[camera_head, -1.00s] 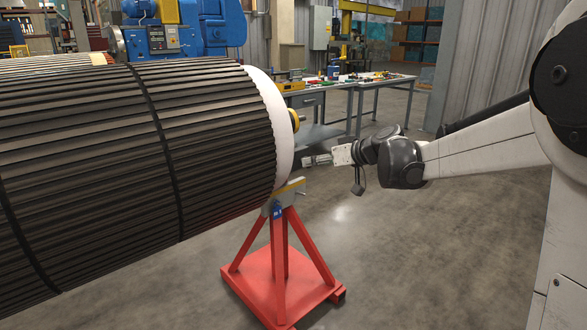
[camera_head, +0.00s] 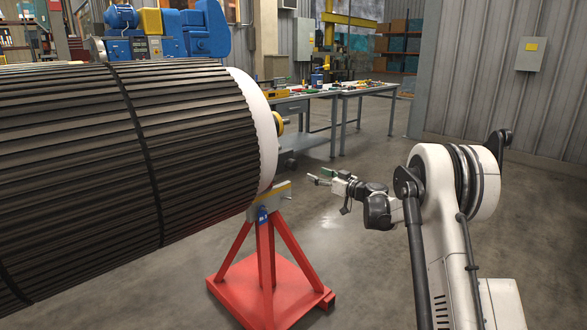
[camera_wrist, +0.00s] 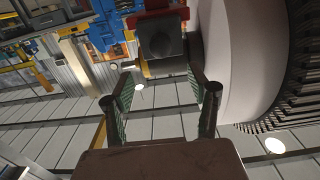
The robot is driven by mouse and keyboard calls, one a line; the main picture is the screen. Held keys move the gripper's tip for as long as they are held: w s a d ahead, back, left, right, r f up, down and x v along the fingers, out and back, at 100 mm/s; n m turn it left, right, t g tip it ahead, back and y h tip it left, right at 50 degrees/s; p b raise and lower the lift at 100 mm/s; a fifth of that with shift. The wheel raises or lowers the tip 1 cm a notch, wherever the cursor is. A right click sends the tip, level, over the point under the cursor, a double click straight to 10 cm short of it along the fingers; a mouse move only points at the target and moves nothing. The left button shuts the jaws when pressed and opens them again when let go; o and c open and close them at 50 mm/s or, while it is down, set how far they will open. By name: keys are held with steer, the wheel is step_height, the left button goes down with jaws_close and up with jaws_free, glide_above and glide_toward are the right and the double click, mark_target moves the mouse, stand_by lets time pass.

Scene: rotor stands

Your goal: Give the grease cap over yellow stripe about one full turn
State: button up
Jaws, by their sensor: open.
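The dark ribbed rotor (camera_head: 130,150) has a white end ring (camera_head: 264,130) and a yellow round part (camera_head: 280,124) at its shaft end. A red stand (camera_head: 268,262) is under that end; its grey head carries a yellow stripe (camera_head: 275,193) and a small blue part (camera_head: 262,215). I cannot single out the grease cap in the head view. My gripper (camera_head: 319,179) is open and empty, apart from the rotor and stand, to their right. In the wrist view, a grey cylindrical part (camera_wrist: 162,42) with a yellowish edge and a small knob (camera_wrist: 127,65) shows beyond my open fingers (camera_wrist: 163,92).
Workbenches (camera_head: 365,90) with tools stand behind the rotor end. Blue machinery (camera_head: 205,30) is at the back left. A grey wall box (camera_head: 533,54) hangs at the right. The floor around my gripper is clear.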

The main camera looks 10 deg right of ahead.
mark_target(295, 166)
steer(key=b+x, duration=0.2)
steer(key=x, duration=1.1)
steer(key=shift+a+b, duration=0.25)
steer(key=shift+b, duration=0.1)
steer(key=c, duration=1.2)
steer(key=shift+o, duration=0.2)
steer(key=shift+m, duration=0.3)
